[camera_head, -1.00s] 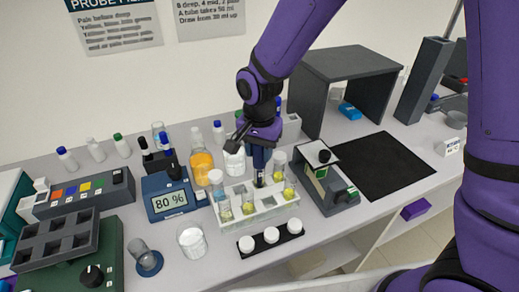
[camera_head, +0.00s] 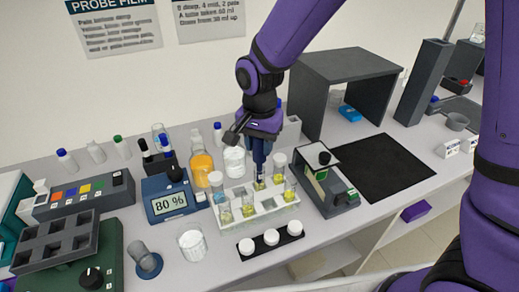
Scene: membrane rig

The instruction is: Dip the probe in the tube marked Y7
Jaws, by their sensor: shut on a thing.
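My gripper (camera_head: 261,143) is over the back of a pale tube rack (camera_head: 262,210) and points down. It is shut on the dark blue probe (camera_head: 260,161), which hangs upright. The probe's lower end is at a tube in the back row; I cannot tell whether it is inside the tube or just behind or above it. Several clear tubes with yellow liquid stand in the rack, among them one at front left (camera_head: 225,213) and one at right (camera_head: 290,190). Their marks are too small to read, so I cannot tell which is Y7.
A blue meter (camera_head: 172,203) reading 80 % stands left of the rack. An orange bottle (camera_head: 201,165) is behind it. A strip with white caps (camera_head: 271,242) lies in front, a grey device (camera_head: 328,190) at right. A black mat (camera_head: 383,168) lies clear further right.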

